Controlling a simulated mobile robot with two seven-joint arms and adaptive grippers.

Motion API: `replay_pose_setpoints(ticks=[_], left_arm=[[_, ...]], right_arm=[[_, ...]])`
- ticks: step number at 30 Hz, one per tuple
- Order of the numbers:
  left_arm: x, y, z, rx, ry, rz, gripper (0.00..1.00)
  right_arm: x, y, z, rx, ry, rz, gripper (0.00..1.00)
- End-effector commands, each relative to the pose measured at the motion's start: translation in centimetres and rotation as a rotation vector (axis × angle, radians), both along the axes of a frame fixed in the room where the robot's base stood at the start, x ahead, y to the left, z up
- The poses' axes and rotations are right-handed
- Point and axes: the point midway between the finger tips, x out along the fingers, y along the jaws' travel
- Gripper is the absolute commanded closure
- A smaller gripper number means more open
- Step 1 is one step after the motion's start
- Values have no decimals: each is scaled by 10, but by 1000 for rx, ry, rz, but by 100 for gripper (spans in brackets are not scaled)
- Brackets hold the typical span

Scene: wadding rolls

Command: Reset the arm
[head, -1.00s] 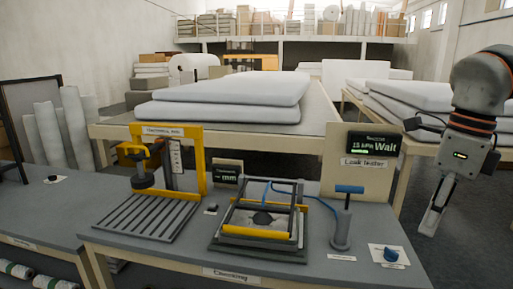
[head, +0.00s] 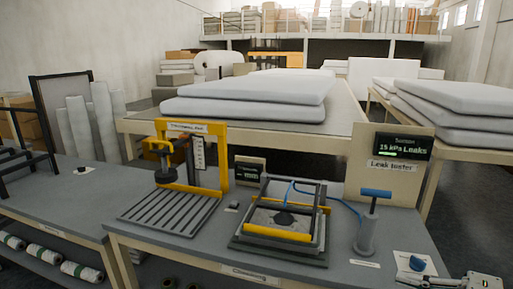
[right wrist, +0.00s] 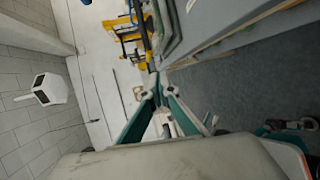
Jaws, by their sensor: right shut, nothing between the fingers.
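My right gripper (head: 408,281) is low at the bottom right of the head view, over the table's front right corner beside the blue knob (head: 417,263). Its fingers close together in the right wrist view (right wrist: 155,88), and it is shut and empty. My left gripper does not show in the head view. The leak tester display (head: 404,146) reads "15 kPa Leaks". In front of it stand the blue-handled hand pump (head: 368,225) and the clamping frame with yellow bars (head: 278,235).
A yellow thickness gauge (head: 224,160) with a slatted base stands left of the clamping frame. White wadding slabs (head: 245,105) lie on the table behind. A black rack (head: 50,140) stands at left. Dark floor is free to the right of the table.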

Motion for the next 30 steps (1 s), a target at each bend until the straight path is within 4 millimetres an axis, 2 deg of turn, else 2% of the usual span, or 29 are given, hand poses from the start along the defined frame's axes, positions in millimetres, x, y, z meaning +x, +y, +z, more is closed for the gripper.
replay_pose_setpoints(ticks=[1,5,11,14,18,21,24,27,30], left_arm=[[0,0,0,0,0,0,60],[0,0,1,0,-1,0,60],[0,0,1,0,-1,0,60],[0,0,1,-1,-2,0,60],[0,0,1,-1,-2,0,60],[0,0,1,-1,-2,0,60],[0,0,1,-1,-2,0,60],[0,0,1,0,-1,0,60],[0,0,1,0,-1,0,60]], right_arm=[[-2,-1,-19,82,41,-75,100],[-8,-3,-67,259,153,-263,100],[-33,9,-150,518,367,-541,100],[-53,25,-191,641,490,-671,100],[-86,61,-245,803,678,-840,100],[-109,93,-275,902,807,-938,100],[-128,122,-294,977,914,-1008,100],[-140,143,-305,1021,988,-1052,100],[-146,154,-310,1045,1026,-1072,100]])
